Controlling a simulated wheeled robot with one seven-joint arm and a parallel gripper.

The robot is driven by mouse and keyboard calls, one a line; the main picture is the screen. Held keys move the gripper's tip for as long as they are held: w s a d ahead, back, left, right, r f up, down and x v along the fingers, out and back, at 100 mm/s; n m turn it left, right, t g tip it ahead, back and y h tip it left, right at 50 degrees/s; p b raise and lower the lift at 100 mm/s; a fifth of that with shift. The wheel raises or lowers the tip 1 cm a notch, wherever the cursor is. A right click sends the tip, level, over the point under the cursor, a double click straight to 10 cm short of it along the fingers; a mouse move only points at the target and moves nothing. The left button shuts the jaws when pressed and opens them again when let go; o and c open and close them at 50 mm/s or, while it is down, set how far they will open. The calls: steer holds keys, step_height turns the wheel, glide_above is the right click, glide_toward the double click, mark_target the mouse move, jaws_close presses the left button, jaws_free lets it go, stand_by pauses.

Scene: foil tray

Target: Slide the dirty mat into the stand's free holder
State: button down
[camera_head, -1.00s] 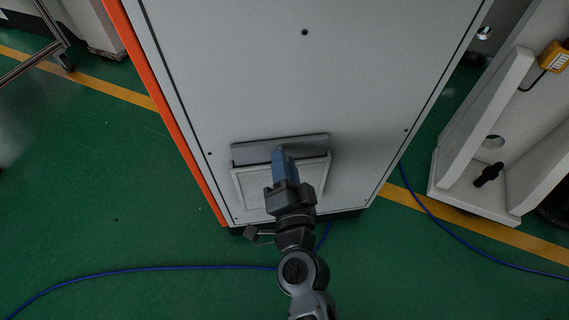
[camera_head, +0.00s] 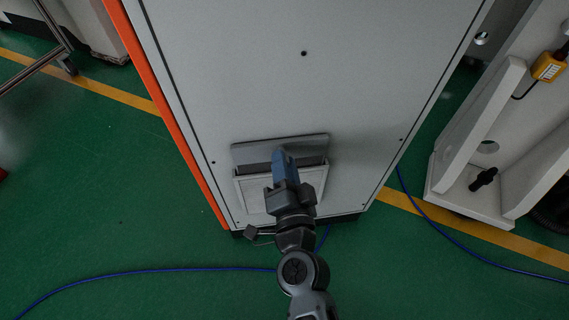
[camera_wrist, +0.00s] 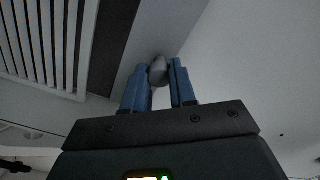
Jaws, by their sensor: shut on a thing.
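No dirty mat and no stand with holders can be made out in either view. My gripper (camera_head: 279,157) is at the low front of a grey cabinet (camera_head: 300,95). In the wrist view its blue fingers (camera_wrist: 160,82) are shut on a small grey rounded knob (camera_wrist: 159,70). The knob sits on a flat grey panel (camera_wrist: 172,30). In the head view this panel (camera_head: 246,154) is a wide strip above a pale framed vent (camera_head: 243,193), with a dark gap between them. My gripper and arm hide the middle of the panel and vent.
White slats (camera_wrist: 40,40) show at the wrist view's upper left. A blue cable (camera_head: 140,271) crosses the green floor near the cabinet's foot. A pale machine frame (camera_head: 470,205) stands at the right. A metal cart leg (camera_head: 50,50) is at the upper left.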

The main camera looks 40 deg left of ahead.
step_height(320, 180, up, 19)
steer(key=p, duration=1.9)
stand_by(0.4)
steer(key=b+v, duration=0.1)
steer(key=v, duration=0.9)
steer(key=shift+b, duration=0.3)
stand_by(0.4)
